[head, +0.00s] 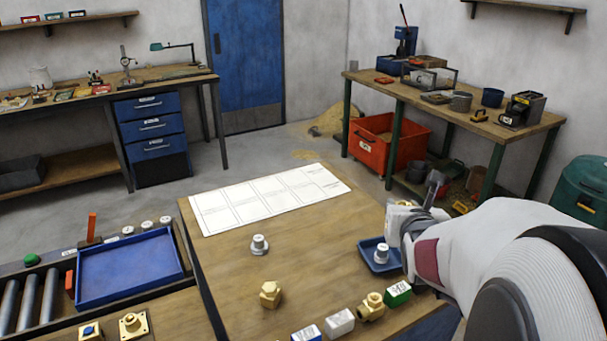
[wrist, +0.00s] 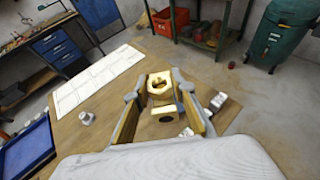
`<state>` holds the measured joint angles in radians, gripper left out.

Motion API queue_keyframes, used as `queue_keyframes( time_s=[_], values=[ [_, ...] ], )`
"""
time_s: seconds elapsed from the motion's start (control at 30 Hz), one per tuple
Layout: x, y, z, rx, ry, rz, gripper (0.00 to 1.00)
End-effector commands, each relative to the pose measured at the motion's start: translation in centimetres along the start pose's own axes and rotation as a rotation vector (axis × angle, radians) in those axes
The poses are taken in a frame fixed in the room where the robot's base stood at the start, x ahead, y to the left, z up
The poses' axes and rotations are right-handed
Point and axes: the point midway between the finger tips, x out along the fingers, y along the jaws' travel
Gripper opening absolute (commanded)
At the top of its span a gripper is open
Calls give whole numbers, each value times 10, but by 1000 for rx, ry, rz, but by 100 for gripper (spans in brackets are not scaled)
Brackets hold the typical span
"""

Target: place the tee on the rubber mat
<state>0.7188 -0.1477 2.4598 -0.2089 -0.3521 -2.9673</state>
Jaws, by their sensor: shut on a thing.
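My gripper (wrist: 166,104) is shut on a brass fitting, the tee (wrist: 159,82), which shows between the two fingers in the wrist view with a round opening facing the camera. In the head view my gripper (head: 432,190) is over the right side of the wooden table, and the held tee cannot be made out there. No rubber mat can be clearly told in either view. A white sheet with printed boxes (head: 262,198) lies flat at the back of the table, left of my gripper.
A small blue tray (head: 368,266) with a silver fitting sits below my gripper. Another silver fitting (head: 260,245), a brass fitting (head: 270,295), a brass valve-like part (head: 371,307) and several labelled boxes stand on the table. A larger blue tray (head: 130,268) is at left.

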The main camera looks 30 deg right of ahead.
Motion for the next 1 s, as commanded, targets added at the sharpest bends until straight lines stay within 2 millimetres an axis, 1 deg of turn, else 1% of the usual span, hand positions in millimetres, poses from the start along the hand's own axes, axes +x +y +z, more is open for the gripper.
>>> queue_keyframes(
  time_s=[0.03, 0.17, 0.27, 0.5, 0.77, 0.8, 1.0],
  values=[
    [5, 9, 5, -10, -5, 21, 0],
    [20, 36, 12, -34, -3, 80, 0],
    [32, 61, 18, -57, -3, 133, 0],
    [58, 126, 26, -112, -1, 264, 0],
    [76, 201, 27, -170, -1, 403, 0],
    [78, 213, 26, -179, 0, 425, 0],
    [85, 270, 21, -223, 1, 528, 0]
  ],
)
